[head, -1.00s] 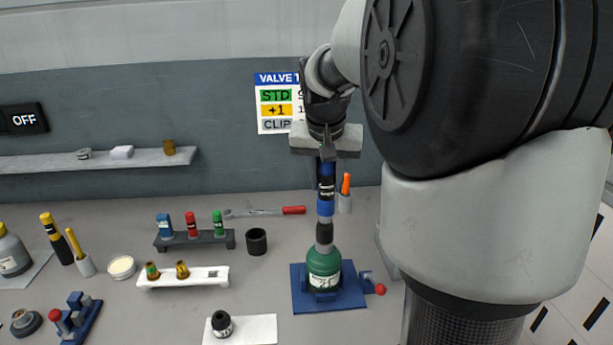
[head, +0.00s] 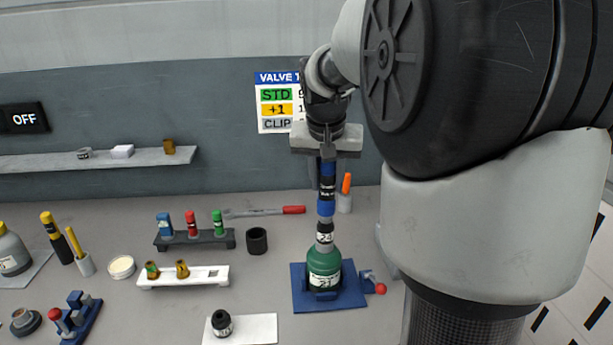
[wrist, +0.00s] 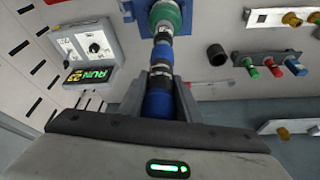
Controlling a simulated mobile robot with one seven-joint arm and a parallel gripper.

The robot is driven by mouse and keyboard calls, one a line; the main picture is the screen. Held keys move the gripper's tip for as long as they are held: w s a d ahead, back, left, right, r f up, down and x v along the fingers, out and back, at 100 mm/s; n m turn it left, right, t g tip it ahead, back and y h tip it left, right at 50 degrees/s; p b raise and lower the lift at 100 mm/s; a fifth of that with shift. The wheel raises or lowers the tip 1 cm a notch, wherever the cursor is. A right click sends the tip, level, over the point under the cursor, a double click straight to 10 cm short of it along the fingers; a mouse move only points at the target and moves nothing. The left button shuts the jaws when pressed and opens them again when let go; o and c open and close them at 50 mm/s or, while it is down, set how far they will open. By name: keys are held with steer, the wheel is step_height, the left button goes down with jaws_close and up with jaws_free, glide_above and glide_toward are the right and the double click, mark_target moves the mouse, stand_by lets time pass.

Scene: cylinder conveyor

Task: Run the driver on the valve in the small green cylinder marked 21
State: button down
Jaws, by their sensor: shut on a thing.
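The small green cylinder marked 21 (head: 323,263) stands upright in a blue clamp base (head: 300,300). It also shows at the top of the wrist view (wrist: 166,14). My gripper (head: 327,160) is shut on the blue and black driver (head: 326,204), held upright directly above the cylinder. In the wrist view the driver (wrist: 158,102) sits between my two fingers (wrist: 161,92). Its black socket end (head: 324,229), with a white number patch that looks like 24, meets the grey neck (head: 324,246) of the cylinder. The valve itself is hidden under the socket.
A control box (wrist: 86,50) has a lit display reading RUN. A dark rack (head: 195,241) of coloured bits and a white rack (head: 183,278) with brass valves stand to the left. A black cup (head: 256,241) and a red-handled wrench (head: 293,210) lie nearer the cylinder.

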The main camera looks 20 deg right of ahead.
steer(key=shift+r, duration=0.1)
stand_by(0.7)
steer(key=shift+r+p, duration=2.3)
steer(key=shift+r, duration=0.7)
steer(key=shift+w, duration=0.1)
